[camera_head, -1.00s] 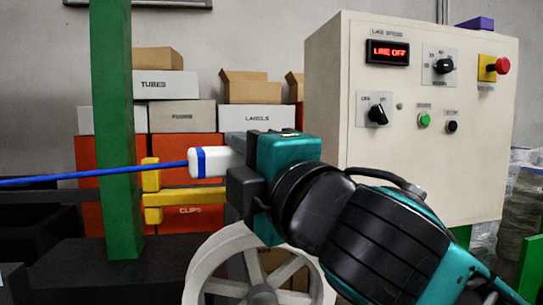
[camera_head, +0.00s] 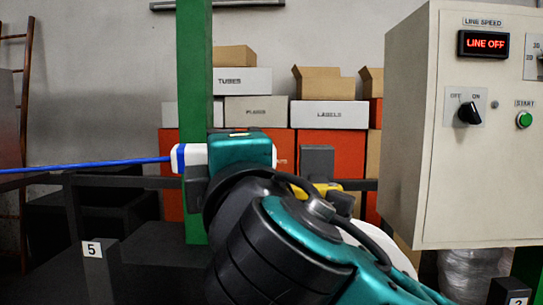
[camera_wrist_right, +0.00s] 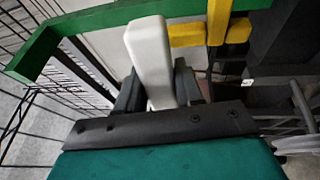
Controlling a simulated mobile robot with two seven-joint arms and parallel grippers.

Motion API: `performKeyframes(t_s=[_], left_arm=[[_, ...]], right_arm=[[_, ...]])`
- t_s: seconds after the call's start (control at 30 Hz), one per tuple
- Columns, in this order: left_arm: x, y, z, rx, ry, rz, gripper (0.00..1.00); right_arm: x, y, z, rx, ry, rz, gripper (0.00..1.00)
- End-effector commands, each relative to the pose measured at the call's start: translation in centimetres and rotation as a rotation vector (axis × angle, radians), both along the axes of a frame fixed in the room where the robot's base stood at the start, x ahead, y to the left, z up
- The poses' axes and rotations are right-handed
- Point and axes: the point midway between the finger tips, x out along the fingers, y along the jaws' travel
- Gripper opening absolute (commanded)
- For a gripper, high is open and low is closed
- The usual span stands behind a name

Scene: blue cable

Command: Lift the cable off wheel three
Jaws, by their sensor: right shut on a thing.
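The blue cable (camera_head: 85,165) runs nearly level and taut from the left edge to a white end piece with a blue band (camera_head: 190,156). My right gripper (camera_head: 200,168) is shut on this white end piece, in front of the green post. The white block (camera_wrist_right: 150,55) also shows between the dark jaws in the right wrist view. A pale wheel (camera_head: 392,247) stands at the lower right, mostly hidden behind my right arm. I see no cable on its visible part, and its number cannot be read. My left gripper is out of view.
A green post (camera_head: 195,60) stands directly behind the held end. A yellow bracket (camera_head: 325,188) is to its right, partly hidden. The control cabinet (camera_head: 420,130) reads LINE OFF. A black block labelled 5 (camera_head: 105,270) stands at lower left. Boxes are stacked behind.

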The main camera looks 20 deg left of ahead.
Motion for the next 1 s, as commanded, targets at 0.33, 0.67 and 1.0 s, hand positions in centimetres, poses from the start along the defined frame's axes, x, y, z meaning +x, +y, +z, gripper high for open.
performKeyframes(t_s=[0.33, 0.67, 1.0], left_arm=[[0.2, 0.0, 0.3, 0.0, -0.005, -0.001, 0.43], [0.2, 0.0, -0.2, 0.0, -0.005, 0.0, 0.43], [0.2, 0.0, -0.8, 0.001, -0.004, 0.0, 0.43]], right_arm=[[-1.3, 4.1, 0.1, 0.001, 0.001, 0.001, 0.09], [-4.6, 4.0, 0.0, 0.002, -0.002, 0.002, 0.09], [-8.4, 2.7, 0.0, 0.0, -0.001, 0.002, 0.09]])
